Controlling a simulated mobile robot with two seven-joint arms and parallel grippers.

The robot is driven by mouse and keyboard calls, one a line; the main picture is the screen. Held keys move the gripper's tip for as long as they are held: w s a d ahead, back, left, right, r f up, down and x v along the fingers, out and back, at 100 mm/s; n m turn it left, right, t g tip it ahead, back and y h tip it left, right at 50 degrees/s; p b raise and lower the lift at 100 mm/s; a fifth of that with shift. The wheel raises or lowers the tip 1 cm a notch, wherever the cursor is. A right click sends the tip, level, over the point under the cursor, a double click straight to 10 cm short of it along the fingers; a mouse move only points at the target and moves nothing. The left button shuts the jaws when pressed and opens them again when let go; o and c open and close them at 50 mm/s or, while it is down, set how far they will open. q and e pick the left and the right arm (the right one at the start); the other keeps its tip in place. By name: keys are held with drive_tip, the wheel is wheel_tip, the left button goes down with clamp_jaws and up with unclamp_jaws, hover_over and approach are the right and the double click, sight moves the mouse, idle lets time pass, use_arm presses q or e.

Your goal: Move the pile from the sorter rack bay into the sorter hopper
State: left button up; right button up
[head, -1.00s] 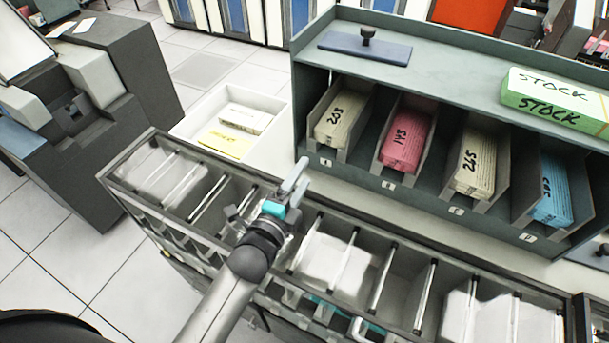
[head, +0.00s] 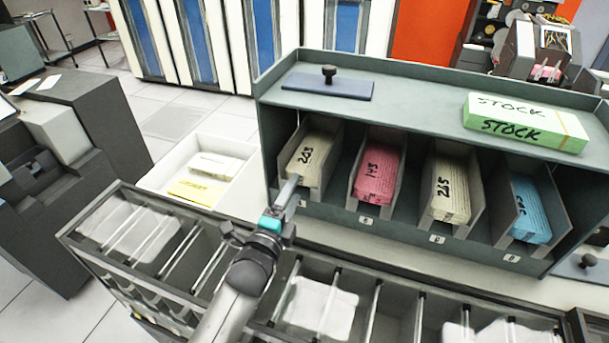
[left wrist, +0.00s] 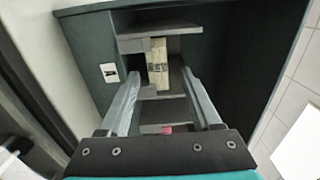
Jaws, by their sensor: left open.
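The grey-green rack (head: 395,100) holds a pile in each bay: cream marked 203 (head: 312,158), pink marked 143 (head: 376,176), cream marked 225 (head: 450,188) and blue (head: 528,207). My left gripper (head: 288,192) is open, in front of and just below the leftmost bay, pointing at it. In the left wrist view the cream pile (left wrist: 158,66) stands in its bay beyond the open, empty fingers (left wrist: 160,84), apart from them. I cannot tell which part is the sorter hopper. My right gripper is not in view.
A long open-topped unit with dividers (head: 150,205) stands below my left arm. A white tray (head: 150,176) with cards sits left of the rack. A green STOCK box (head: 525,122) and a dark plate with a knob (head: 328,87) are on the rack top. A dark machine (head: 75,150) stands at left.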

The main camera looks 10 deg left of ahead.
sight(305, 168)
use_arm(q)
drive_tip(key=shift+w+d+b, duration=0.25)
drive_tip(key=shift+w+b, duration=0.35)
drive_tip(key=shift+w, duration=0.7)
drive_tip(key=shift+w+d+b, duration=0.25)
drive_tip(key=shift+w+b, duration=0.35)
drive_tip(key=shift+w, duration=0.65)
drive_tip(key=shift+w+d+b, duration=0.25)
drive_tip(key=shift+w+b, duration=0.35)
drive_tip(key=shift+w, duration=0.7)
drive_tip(key=shift+c, duration=0.4)
drive_tip(key=shift+r, duration=0.15)
drive_tip(key=shift+r+p, duration=0.7)
drive_tip(key=shift+p, duration=0.05)
drive_tip(key=shift+r, duration=0.1)
drive_tip(key=shift+s+r+p, duration=0.2)
drive_tip(key=shift+r+p, duration=0.05)
drive_tip(key=shift+p, duration=0.25)
